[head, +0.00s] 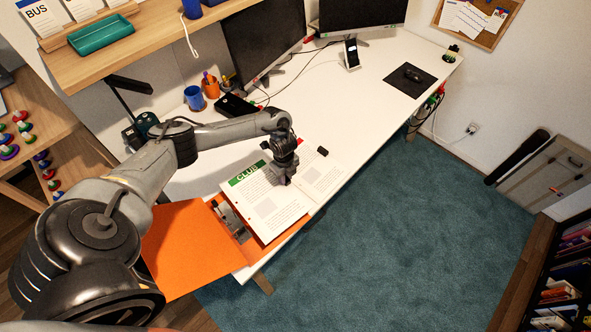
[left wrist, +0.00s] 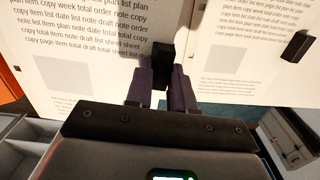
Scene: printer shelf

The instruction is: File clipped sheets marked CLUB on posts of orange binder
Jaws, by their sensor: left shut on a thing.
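The orange binder (head: 183,248) lies open at the table's near left end, its metal mechanism (head: 229,217) partly showing. A white sheet stack with a green CLUB header (head: 262,205) lies over, or just above, the binder's right cover; contact is unclear. My left gripper (head: 284,172) is at the stack's right edge. In the left wrist view, its fingers (left wrist: 160,88) are closed around a black clip (left wrist: 162,58) on that edge. A second sheet stack (head: 322,178) lies to the right, with its own black clip (head: 322,151); its header is hidden. My right gripper is out of view.
A wooden shelf (head: 165,37) overhangs the back left. The desk's right part is mostly clear.

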